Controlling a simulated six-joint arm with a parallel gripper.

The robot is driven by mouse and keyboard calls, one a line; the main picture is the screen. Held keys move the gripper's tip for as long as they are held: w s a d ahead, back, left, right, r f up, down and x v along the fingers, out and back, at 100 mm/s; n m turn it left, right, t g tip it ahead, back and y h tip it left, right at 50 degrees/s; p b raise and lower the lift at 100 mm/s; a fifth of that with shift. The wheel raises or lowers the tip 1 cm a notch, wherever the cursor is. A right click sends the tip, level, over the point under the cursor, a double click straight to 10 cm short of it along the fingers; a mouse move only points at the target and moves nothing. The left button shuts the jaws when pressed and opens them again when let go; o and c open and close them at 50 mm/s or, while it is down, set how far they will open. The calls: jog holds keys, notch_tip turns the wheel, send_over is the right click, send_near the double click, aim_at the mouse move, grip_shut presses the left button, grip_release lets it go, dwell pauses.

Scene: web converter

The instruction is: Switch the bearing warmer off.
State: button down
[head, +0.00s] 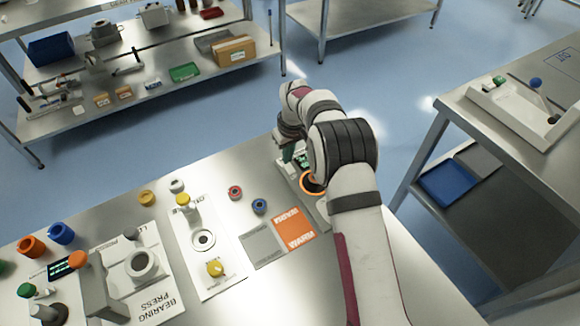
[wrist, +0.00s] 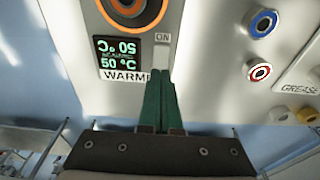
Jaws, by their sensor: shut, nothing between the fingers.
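The bearing warmer (head: 313,205) stands near the far edge of the bench, partly hidden behind my arm. In the wrist view its grey panel (wrist: 185,20) shows an orange-ringed well and a dark display (wrist: 122,56) with green digits reading 50 °C. An "ON" label (wrist: 162,38) sits beside the display, with a pale strip below it that may be the switch. My gripper (wrist: 160,76) has its green fingers shut together and empty, tips over the lower end of that strip. I cannot tell if they touch it. The fingers hide part of the "WARMER" lettering.
A grey and orange "WARM" mat (head: 295,230), a red ring (head: 235,192) and a blue ring (head: 260,206) lie beside the warmer. The grease station (head: 203,240) and bearing press (head: 140,265) stand further left. Bare bench lies between the mat and the near edge.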

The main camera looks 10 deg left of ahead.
aim_at(288, 166)
jog(key=shift+f, duration=0.8)
jog(key=shift+r, duration=3.5)
jog(key=shift+r, duration=0.1)
jog(key=s+d+r+m, duration=0.7)
jog(key=s+d+r, duration=0.7)
jog(key=s+d, duration=0.1)
jog(key=s+d+f+m, duration=0.1)
jog(key=s+d+m, duration=0.2)
jog(key=s, duration=0.8)
jog(key=s+d+f+m+g, duration=0.1)
jog(key=s+d+m, duration=0.2)
jog(key=s, duration=0.8)
jog(key=shift+f+m+y, duration=0.15)
jog(key=shift+m+y, duration=0.15)
jog(key=shift+m, duration=0.5)
